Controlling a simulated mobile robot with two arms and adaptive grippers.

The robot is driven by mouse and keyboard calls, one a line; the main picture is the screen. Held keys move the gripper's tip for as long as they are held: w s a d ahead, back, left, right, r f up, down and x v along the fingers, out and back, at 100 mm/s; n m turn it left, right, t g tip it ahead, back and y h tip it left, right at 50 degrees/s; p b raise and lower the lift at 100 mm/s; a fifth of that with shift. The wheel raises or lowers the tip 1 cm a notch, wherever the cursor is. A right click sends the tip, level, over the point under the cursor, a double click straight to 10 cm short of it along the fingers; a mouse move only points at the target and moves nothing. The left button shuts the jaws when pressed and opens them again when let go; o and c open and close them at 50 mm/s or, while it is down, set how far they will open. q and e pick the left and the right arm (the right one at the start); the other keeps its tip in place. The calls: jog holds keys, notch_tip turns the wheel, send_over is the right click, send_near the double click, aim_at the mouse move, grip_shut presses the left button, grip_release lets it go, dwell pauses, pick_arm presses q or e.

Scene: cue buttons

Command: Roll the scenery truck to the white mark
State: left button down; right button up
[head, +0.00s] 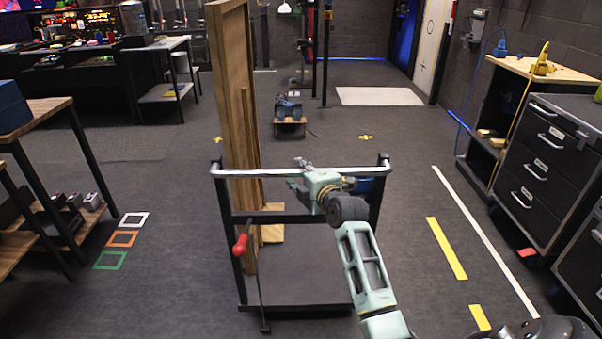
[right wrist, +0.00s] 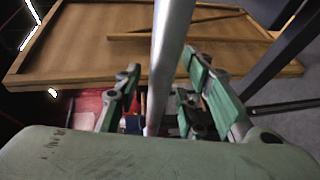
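The scenery truck is a low dark platform (head: 295,292) with a chrome push bar (head: 255,172) on a black frame and a tall wooden flat (head: 238,100) standing on it. My right gripper (head: 305,170) is at the push bar. In the right wrist view the bar passes between the open fingers (right wrist: 158,95), with gaps visible beside it. A red-handled lever (head: 240,245) stands at the truck's near left. My left gripper is not in view.
A wooden shelf bench (head: 45,112) stands at left, black drawer cabinets (head: 545,165) at right. A small cart (head: 289,125) stands beyond the truck. A white floor panel (head: 380,96) lies farther back. A white line (head: 480,235) and yellow strips (head: 446,248) run at right.

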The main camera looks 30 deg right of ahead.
grip_shut()
dwell(0.3)
dwell(0.3)
